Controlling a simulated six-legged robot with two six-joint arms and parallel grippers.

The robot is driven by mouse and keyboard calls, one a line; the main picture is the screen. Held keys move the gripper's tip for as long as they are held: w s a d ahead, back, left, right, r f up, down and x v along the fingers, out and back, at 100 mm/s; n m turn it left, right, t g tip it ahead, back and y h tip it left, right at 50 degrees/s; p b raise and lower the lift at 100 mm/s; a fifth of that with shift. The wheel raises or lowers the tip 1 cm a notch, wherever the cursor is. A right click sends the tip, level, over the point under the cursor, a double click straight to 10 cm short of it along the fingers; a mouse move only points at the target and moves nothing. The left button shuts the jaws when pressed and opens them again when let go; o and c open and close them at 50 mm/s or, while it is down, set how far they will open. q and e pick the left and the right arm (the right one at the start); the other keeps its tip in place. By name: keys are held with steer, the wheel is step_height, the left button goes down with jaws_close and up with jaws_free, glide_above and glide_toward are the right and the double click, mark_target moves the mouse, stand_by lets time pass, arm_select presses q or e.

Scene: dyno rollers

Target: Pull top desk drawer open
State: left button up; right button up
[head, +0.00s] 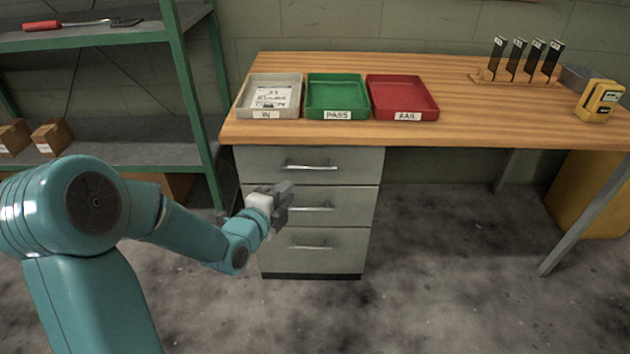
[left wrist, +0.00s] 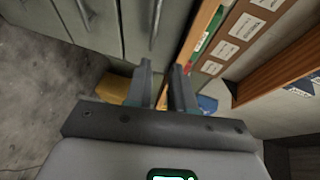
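The grey desk pedestal holds a stack of three drawers in the head view. The top drawer (head: 345,160) is closed and has a silver bar handle (head: 311,166). My left gripper (head: 284,200) is in front of the middle drawer (head: 350,205), below and left of the top handle. In the left wrist view, drawer fronts with bar handles (left wrist: 155,22) show sideways at the top, beyond the fingertips. My left gripper (left wrist: 164,68) has a gap between its two fingers, with nothing held. My right gripper is in neither view.
The wooden desk top (head: 450,85) overhangs the drawers and carries a white tray (head: 285,113), a green PASS tray (head: 360,112) and a red FAIL tray (head: 432,112). A green shelf rack (head: 185,85) stands to the left. The floor before the drawers is clear.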

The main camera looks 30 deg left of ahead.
mark_target(308, 169)
arm_select(q)
steer(key=shift+y, duration=0.3)
steer(key=b+x, duration=0.1)
steer(key=x, duration=0.4)
steer(key=f+b+x, duration=0.1)
steer(key=x, duration=0.4)
steer(key=a+b+x, duration=0.1)
steer(key=x, duration=0.5)
steer(key=shift+s+f, duration=0.1)
steer(key=shift+f, duration=0.15)
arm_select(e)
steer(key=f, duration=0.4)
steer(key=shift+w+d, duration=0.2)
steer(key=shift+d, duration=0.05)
arm_select(q)
jaws_close()
